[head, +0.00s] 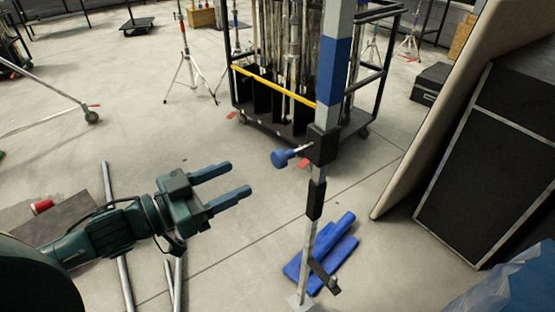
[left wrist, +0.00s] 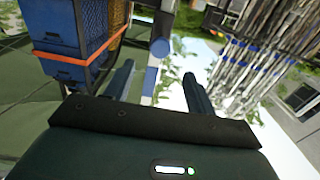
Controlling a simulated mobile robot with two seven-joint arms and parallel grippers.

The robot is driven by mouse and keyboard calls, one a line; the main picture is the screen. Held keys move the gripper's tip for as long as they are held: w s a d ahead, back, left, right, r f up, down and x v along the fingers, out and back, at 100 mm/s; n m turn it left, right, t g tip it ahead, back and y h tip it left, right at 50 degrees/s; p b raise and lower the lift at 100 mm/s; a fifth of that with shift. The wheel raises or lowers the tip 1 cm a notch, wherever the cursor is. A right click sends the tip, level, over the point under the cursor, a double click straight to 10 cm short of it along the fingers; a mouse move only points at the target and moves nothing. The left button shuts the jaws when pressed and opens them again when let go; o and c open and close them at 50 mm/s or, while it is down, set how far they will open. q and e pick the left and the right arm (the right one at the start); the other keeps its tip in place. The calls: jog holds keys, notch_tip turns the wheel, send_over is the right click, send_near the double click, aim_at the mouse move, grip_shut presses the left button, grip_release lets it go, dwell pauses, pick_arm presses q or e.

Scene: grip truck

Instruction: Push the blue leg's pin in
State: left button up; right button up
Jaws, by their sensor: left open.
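The blue leg (head: 333,70) is an upright square grey pole with a blue band, right of centre in the head view. A black collar (head: 322,146) sits on it. The pin (head: 281,159) has a blue knob and sticks out to the left of the collar, with a short bright shaft showing between them. My left gripper (head: 241,178) is open and empty, left of the knob and apart from it, its fingers pointing toward the leg. In the left wrist view, a round blue knob (left wrist: 160,47) shows beyond and between the open fingers (left wrist: 158,88). My right gripper is not in view.
A black wheeled cart (head: 290,135) with upright poles stands behind the leg. Blue pieces (head: 325,250) lie on the floor by its foot. Large panels (head: 500,150) lean at the right. Light stands (head: 190,75) are at the back left. The floor between gripper and leg is clear.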

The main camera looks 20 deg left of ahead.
aim_at(275, 161)
pick_arm(q)
jog(key=p+x, duration=0.1)
jog(key=x, duration=0.8)
jog(key=shift+w+d, duration=0.15)
jog(key=shift+w, duration=0.1)
jog(key=shift+x, duration=0.8)
jog(key=shift+c, duration=0.5)
grip_shut()
